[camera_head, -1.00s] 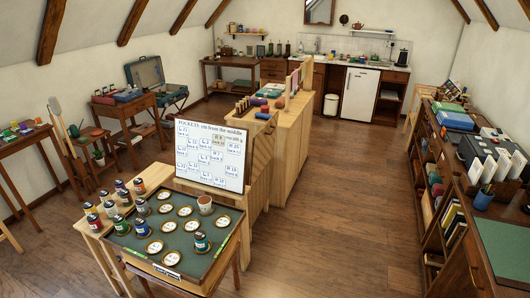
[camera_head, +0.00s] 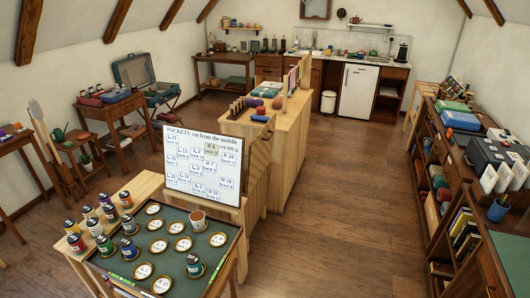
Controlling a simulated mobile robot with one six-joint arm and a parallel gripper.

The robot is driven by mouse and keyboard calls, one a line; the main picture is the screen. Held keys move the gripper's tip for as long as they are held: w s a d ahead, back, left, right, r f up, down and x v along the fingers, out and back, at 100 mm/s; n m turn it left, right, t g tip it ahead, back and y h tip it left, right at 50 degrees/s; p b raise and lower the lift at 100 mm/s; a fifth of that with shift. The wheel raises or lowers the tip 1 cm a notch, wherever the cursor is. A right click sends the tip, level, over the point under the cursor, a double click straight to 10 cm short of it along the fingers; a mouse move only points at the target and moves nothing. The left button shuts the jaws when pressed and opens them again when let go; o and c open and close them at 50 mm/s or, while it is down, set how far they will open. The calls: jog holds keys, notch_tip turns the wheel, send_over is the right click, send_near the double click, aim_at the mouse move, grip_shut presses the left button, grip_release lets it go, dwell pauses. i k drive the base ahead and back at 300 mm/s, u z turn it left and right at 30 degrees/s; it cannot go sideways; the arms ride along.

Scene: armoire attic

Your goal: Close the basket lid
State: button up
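No basket that I can make out for certain is in view. An open teal case (camera_head: 133,70) with its lid raised rests on a folding stand at the back left; it looks more like a suitcase than a basket. Its lid leans back and its lower part faces the room. My gripper is not in view.
A table with a green top (camera_head: 200,238), several jars and round discs is close in front. A board with labels (camera_head: 205,165) stands behind it, before a long wooden cabinet (camera_head: 287,140). Shelves (camera_head: 455,190) line the right. The wooden floor (camera_head: 335,200) between is clear.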

aim_at(259, 153)
jog(key=z, duration=0.1)
jog(key=i, duration=1.25)
jog(key=u, duration=0.25)
